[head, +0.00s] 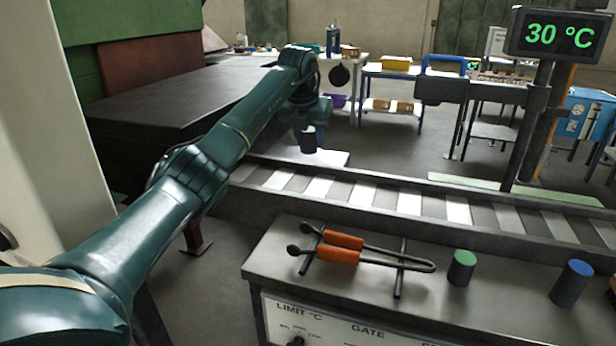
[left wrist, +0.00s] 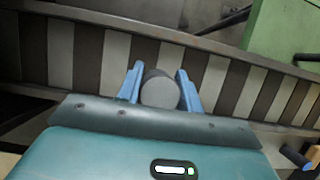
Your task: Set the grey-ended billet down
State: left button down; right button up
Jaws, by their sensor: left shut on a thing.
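The grey-ended billet (left wrist: 160,89) is a short cylinder, seen end-on in the left wrist view between two blue fingers. My left gripper (left wrist: 160,92) is shut on it. In the head view my left gripper (head: 311,145) points down at the far side of the roller conveyor (head: 400,201), near a pale plate (head: 332,158). In the left wrist view the conveyor's light and dark slats lie behind the billet. I cannot tell the gap between billet and rollers. My right gripper is not in view.
The near bench (head: 430,300) holds orange-handled tongs (head: 340,246), a green-topped billet (head: 462,268) and a blue-topped billet (head: 571,283). A post with a 30 °C display (head: 556,36) stands beyond the conveyor. A dark, large block (head: 180,95) stands at left. The visible rollers right of my gripper are clear.

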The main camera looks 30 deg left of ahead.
aim_at(309, 154)
pick_arm(q)
notch_tip(309, 154, down, 4)
jog(key=shift+s+f, duration=0.1)
jog(key=shift+f, duration=0.7)
notch_tip(309, 154, down, 4)
jog(key=shift+r+p, duration=0.25)
jog(key=shift+p, duration=0.2)
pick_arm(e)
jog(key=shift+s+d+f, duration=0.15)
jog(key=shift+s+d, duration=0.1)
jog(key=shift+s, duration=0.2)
pick_arm(q)
jog(key=c, duration=0.9)
grip_release()
jog(key=shift+f, duration=0.15)
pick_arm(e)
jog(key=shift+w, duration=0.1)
